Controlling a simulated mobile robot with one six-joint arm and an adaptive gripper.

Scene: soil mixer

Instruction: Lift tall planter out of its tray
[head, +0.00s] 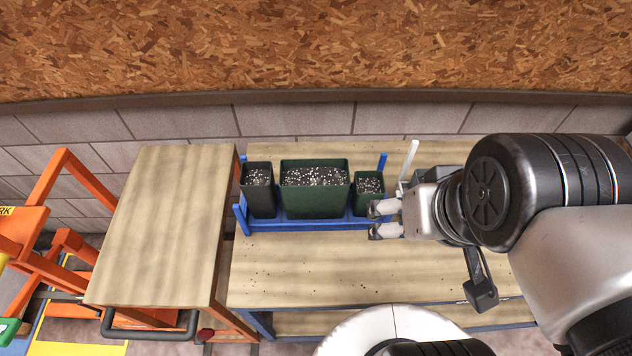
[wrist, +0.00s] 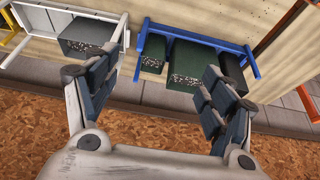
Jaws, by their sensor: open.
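A blue tray (head: 300,225) on the workbench holds three soil-filled planters. The narrow, tall black planter (head: 261,200) stands upright at its left end. A wide green planter (head: 315,202) is in the middle and a small green planter (head: 368,192) at the right end. My gripper (head: 383,219) is open and empty, near the right end of the blue tray by the small planter, well right of the tall one. In the wrist view, the blue tray (wrist: 198,41) lies beyond the open fingers, with the tall planter (wrist: 232,68) at its right end.
In the wrist view, a white tray (wrist: 125,40) with a dark grey planter (wrist: 88,40) stands beside the blue one; my arm mostly hides it in the head view. A separate wooden-topped cart (head: 165,230) is at the left. The bench front (head: 330,270) is clear except for soil crumbs.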

